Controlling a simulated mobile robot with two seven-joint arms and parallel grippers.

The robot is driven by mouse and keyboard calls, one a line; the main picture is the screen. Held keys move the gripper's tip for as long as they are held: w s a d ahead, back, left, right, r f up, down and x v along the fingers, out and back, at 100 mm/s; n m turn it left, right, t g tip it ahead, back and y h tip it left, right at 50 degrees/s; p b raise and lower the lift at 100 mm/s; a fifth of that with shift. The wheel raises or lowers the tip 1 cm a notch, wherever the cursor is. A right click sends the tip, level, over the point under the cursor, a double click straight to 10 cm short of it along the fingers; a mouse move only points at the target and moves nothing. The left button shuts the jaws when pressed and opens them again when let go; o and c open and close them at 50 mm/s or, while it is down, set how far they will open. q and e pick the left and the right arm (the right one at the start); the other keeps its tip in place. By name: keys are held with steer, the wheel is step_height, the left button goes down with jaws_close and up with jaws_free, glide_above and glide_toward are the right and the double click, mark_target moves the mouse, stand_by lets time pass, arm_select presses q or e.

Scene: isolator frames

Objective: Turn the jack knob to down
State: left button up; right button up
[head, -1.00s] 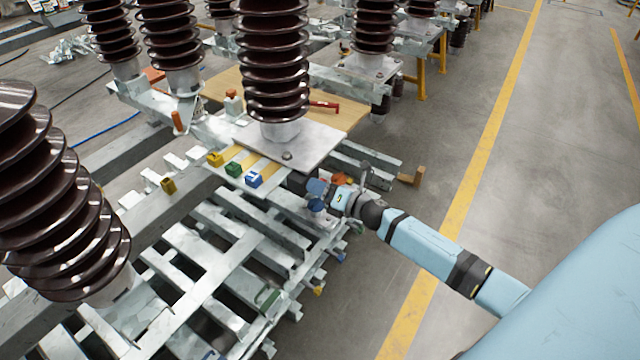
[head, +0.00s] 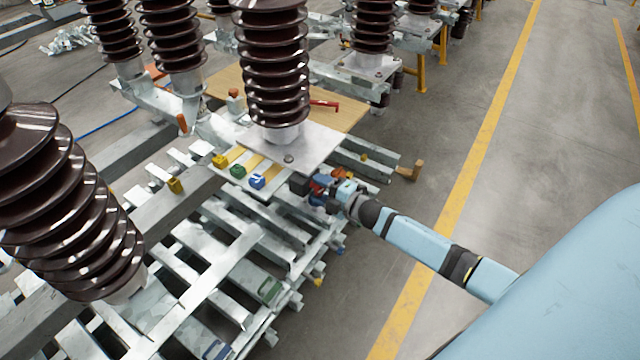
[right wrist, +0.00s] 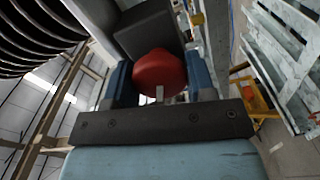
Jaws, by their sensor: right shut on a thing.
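The jack knob (right wrist: 160,73) is a round red knob in the right wrist view, in front of a dark block (right wrist: 148,32). My right gripper (right wrist: 160,85) has its blue fingers on both sides of the knob and is shut on it. In the head view the right gripper (head: 319,190) is beside the dark block (head: 300,185), at the right edge of the metal frame. A little red of the knob (head: 322,180) shows there; the fingers hide most of it. The knob's exact turn angle cannot be told. My left gripper is not in view.
Ribbed brown insulators (head: 272,70) stand around the frame. Yellow (head: 219,160), green (head: 238,171) and blue (head: 257,181) blocks sit left of the gripper. Metal bars (head: 230,270) lie below. The floor on the right (head: 560,130) is clear.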

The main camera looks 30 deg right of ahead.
steer(key=shift+r+m+p, duration=0.15)
steer(key=shift+m+p, duration=0.3)
steer(key=shift+m, duration=0.55)
steer(key=m+p, duration=0.1)
steer(key=m, duration=0.2)
steer(key=shift+m+p, duration=0.3)
steer(key=m+p, duration=0.1)
steer(key=m, duration=0.2)
steer(key=shift+m, duration=0.3)
steer(key=shift+d+m+p, duration=0.1)
steer(key=shift+m+p, duration=0.45)
steer(key=shift+m, duration=1.45)
steer(key=o, duration=0.9)
steer(key=v, duration=1.3)
steer(key=shift+s+d+b, duration=0.2)
steer(key=shift+s+b, duration=0.15)
